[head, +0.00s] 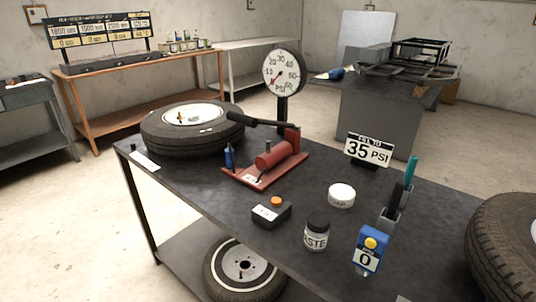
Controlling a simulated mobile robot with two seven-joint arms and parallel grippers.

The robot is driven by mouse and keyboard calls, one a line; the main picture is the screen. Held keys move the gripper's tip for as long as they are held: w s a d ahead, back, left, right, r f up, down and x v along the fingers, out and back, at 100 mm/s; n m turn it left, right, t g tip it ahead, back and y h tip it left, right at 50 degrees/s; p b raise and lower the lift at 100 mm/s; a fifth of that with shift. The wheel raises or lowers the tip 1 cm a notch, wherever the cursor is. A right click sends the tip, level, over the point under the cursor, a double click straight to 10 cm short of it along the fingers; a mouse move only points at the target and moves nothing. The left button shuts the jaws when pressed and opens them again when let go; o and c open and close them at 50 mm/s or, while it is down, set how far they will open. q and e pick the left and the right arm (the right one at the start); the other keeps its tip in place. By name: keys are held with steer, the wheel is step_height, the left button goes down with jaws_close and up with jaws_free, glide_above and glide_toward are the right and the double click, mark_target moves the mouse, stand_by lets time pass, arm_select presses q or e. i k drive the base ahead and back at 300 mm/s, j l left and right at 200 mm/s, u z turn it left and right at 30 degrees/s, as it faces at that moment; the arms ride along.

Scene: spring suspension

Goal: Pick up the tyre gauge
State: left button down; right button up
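Two things here could be the tyre gauge. A blue hand-size device (369,251) with a yellow button and a display reading 0 stands near the front right of the dark workbench (190,185). A large round dial (283,73) marked PSI stands on a black post behind the red pump (275,155). The frame does not show for certain which one is meant. Neither of my grippers is in view.
A tyre (185,128) lies flat at the bench's left. A paste jar (317,232), a white round tin (341,195), a black box with an orange button (271,212) and a holder with pens (391,217) surround the blue device. A 35 PSI sign (368,150) stands behind.

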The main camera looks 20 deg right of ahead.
mark_target(367, 260)
steer(key=z, duration=1.35)
steer(key=l, duration=0.05)
